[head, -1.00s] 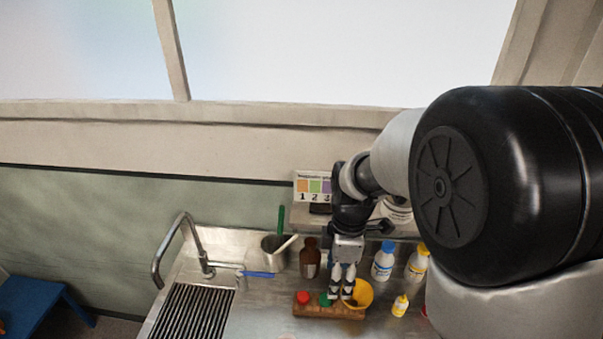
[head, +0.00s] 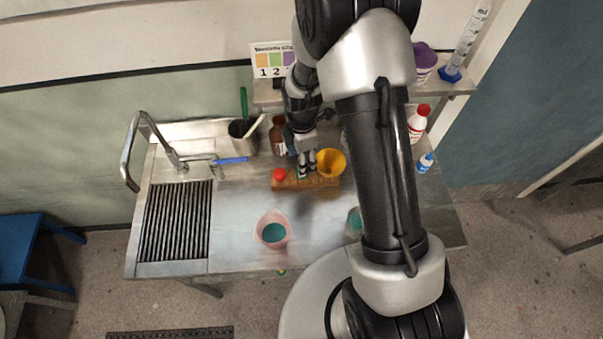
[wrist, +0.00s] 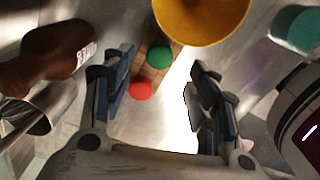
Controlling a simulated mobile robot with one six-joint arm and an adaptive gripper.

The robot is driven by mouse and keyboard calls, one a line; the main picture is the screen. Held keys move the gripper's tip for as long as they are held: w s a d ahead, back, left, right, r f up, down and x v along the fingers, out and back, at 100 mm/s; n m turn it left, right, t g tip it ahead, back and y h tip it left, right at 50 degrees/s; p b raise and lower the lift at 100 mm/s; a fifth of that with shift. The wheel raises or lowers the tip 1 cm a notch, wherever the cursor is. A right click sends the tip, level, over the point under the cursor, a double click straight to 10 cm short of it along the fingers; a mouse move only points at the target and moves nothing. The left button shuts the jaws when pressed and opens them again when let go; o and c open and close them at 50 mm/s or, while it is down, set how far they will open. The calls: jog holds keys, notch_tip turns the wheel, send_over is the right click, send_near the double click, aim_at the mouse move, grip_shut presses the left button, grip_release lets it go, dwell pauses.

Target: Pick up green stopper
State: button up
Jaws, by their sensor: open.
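The green stopper (wrist: 159,56) is a round knob in a brown wooden block (head: 310,184). In the wrist view it shows between my open fingers, apart from both, toward their tips. My gripper (wrist: 164,60) points down over the block and holds nothing. In the head view my gripper (head: 306,166) stands just above the block, partly covering the green stopper (head: 301,174). A red stopper (wrist: 141,91) is beside the green one and also shows in the head view (head: 279,175). A yellow funnel (wrist: 200,18) is on the other side.
A brown bottle (head: 278,138) stands behind the block, near a metal pot (head: 243,138) with utensils. A pink-rimmed beaker of teal liquid (head: 272,230) stands in front. A red-capped white bottle (head: 418,122) is to the right. Steel counter between block and beaker is clear.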

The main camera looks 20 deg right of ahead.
notch_tip(320, 180, down, 6)
jog(key=shift+f+b, duration=0.1)
jog(key=shift+b, duration=0.25)
jog(key=shift+c, duration=0.5)
jog(key=c, duration=0.8)
